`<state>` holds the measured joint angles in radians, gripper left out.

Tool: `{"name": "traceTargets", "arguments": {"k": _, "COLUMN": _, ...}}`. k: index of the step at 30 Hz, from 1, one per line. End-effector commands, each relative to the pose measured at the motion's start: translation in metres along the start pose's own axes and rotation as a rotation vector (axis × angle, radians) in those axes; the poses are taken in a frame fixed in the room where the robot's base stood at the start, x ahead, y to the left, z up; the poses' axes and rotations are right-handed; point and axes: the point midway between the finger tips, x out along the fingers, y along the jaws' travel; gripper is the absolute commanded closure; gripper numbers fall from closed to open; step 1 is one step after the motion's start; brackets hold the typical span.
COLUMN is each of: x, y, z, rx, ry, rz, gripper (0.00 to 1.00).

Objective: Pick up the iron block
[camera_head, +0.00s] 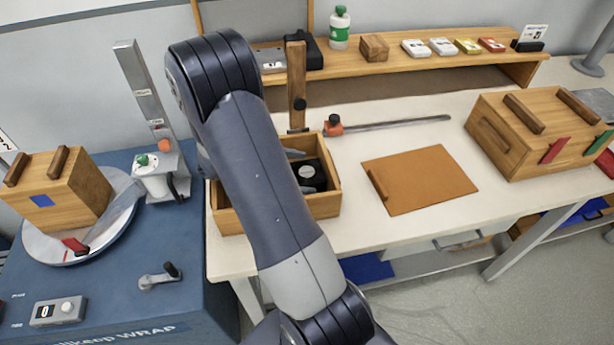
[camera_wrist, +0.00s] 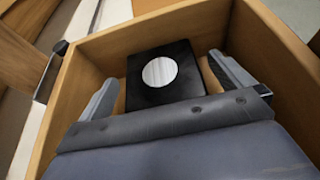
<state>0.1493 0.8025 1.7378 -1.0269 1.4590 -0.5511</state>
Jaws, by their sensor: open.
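A dark block, which looks like the iron block, sits inside an open wooden box; it shows in the head view (camera_head: 311,175) and in the wrist view (camera_wrist: 145,95), with a pale round disc on its top. The wooden box (camera_head: 325,206) stands on the white table, and its walls surround the block in the wrist view (camera_wrist: 185,22). My gripper (camera_wrist: 166,70) is open inside the box, one grey finger on each side of the block. Whether the fingers touch it I cannot tell. In the head view my arm hides most of the gripper and part of the box.
An orange-brown board (camera_head: 425,182) lies flat right of the box. A wooden post (camera_head: 297,85) and a metal bar with an orange clamp (camera_head: 390,124) are behind it. A wooden crate (camera_head: 540,130) stands at right. A blue wrapping machine (camera_head: 190,255) stands at left.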

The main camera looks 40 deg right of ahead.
Motion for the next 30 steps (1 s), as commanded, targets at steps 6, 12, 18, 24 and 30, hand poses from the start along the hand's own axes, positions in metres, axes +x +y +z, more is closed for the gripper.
{"name": "traceTargets", "arguments": {"k": 6, "x": 0.0169, "y": -0.0003, "z": 0.0001, "rx": -0.001, "ry": -0.001, "rz": 0.000, "gripper": 0.00}}
{"name": "traceTargets", "arguments": {"k": 12, "x": 0.0168, "y": -0.0001, "z": -0.0001, "rx": -0.001, "ry": 0.000, "rz": 0.001, "gripper": 0.01}}
{"name": "traceTargets", "arguments": {"k": 18, "x": 0.0166, "y": -0.0001, "z": 0.0000, "rx": -0.001, "ry": 0.000, "rz": 0.001, "gripper": 0.17}}
{"name": "traceTargets", "arguments": {"k": 24, "x": 0.0165, "y": 0.0000, "z": 0.0000, "rx": -0.001, "ry": 0.000, "rz": 0.001, "gripper": 0.34}}
{"name": "traceTargets", "arguments": {"k": 30, "x": 0.0164, "y": 0.0000, "z": 0.0000, "rx": -0.001, "ry": 0.000, "rz": 0.001, "gripper": 0.50}}
